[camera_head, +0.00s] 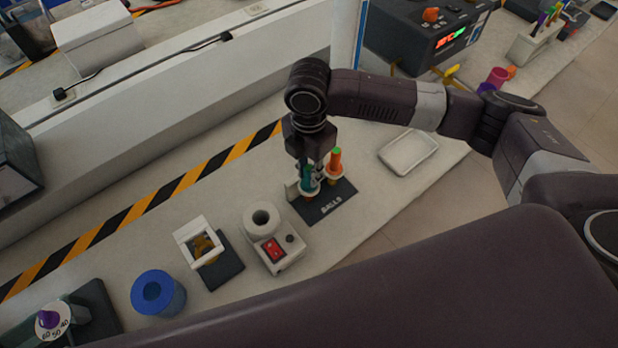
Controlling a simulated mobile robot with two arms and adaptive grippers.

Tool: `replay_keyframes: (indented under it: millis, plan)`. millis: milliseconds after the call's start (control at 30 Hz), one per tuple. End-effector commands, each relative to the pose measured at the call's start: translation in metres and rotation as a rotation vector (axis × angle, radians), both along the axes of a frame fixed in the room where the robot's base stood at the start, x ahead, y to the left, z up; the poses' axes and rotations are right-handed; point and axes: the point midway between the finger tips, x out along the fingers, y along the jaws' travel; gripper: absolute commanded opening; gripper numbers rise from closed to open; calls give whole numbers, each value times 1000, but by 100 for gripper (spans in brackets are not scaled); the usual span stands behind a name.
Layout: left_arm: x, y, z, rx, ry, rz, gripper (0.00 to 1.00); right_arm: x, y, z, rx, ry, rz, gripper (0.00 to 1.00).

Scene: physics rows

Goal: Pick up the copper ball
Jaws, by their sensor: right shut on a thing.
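My right gripper (313,175) points down over the dark stand labelled BALLS (325,205). It is shut on a teal piece (306,174) at the stand's left part. A small orange-brown spot (308,198) shows under that piece; I cannot tell whether it is the copper ball. The gripper hides part of both pieces. I cannot tell whether the held piece touches the stand. My left gripper is not in view.
A white device with a ring and red switch (272,248) stands left of the stand. Further left are a white-framed device (202,244) and a blue cylinder (158,293). A white tray (408,151) lies right. A dark box with a lit display (430,35) stands behind.

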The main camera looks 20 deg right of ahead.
Motion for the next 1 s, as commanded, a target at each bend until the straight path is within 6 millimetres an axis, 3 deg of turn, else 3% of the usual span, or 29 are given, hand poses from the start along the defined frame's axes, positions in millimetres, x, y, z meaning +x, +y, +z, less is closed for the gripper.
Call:
replay_keyframes:
  millis: [267,800,1000]
  plan:
    - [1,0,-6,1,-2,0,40,1,0,29,2,-5,2,0]
    - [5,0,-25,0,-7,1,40,2,1,157,3,-6,1,0]
    - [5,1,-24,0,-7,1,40,2,0,189,0,-4,0,0]
